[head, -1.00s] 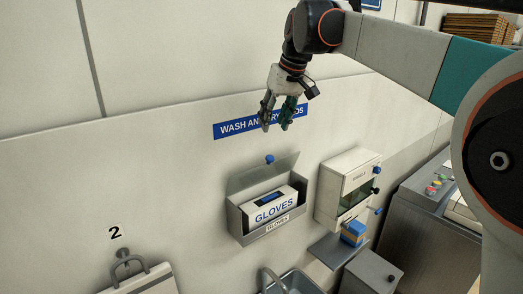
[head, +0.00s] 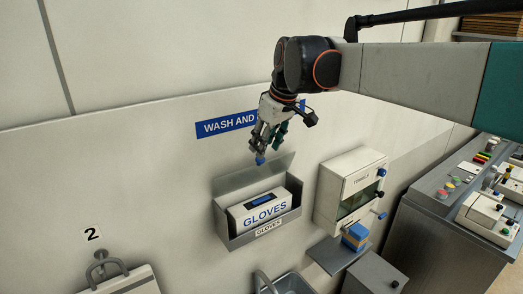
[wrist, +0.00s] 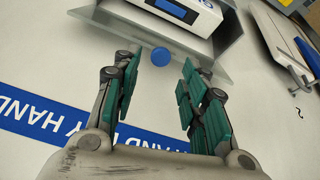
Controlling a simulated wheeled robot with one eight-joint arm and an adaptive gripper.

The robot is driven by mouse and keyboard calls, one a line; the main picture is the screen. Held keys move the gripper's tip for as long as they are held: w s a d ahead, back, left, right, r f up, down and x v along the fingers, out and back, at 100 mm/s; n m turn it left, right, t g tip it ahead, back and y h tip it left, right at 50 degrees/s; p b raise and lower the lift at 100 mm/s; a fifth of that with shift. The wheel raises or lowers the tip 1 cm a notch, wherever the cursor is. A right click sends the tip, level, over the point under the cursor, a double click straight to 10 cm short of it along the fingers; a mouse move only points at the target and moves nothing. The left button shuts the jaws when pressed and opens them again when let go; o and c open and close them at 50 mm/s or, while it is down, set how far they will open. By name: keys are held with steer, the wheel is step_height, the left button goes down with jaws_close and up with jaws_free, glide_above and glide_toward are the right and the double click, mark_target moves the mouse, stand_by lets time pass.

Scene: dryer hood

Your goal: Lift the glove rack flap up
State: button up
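The grey glove rack (head: 228,232) is on the wall and holds a white glove box (head: 262,207). Its translucent grey flap (head: 240,179) stands raised and tilted behind the box, with a blue knob (head: 260,161) at its upper edge. The flap (wrist: 215,62) and knob (wrist: 160,57) also show in the wrist view. My gripper (head: 268,146) is just above the knob, pointing down. In the wrist view my gripper (wrist: 160,82) is open, with the knob lined up between its fingertips. Nothing is held, and I cannot tell whether a finger touches the knob.
A white dispenser (head: 352,188) hangs right of the rack, above a small shelf (head: 332,254) bearing a blue and tan box (head: 355,236). A sink (head: 290,284) is below. A blue sign (head: 225,124) is behind my gripper. A grey control console (head: 430,222) stands at right.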

glide_above(257, 171)
steer(key=s+d, duration=0.1)
steer(key=shift+s+d+f+p, duration=0.1)
steer(key=shift+f+p, duration=0.1)
steer(key=shift+f, duration=1.1)
steer(key=shift+s+d+f+p, duration=0.1)
steer(key=shift+f+p, duration=0.05)
steer(key=shift+f, duration=1.1)
steer(key=shift+c, duration=0.6)
jaws_close()
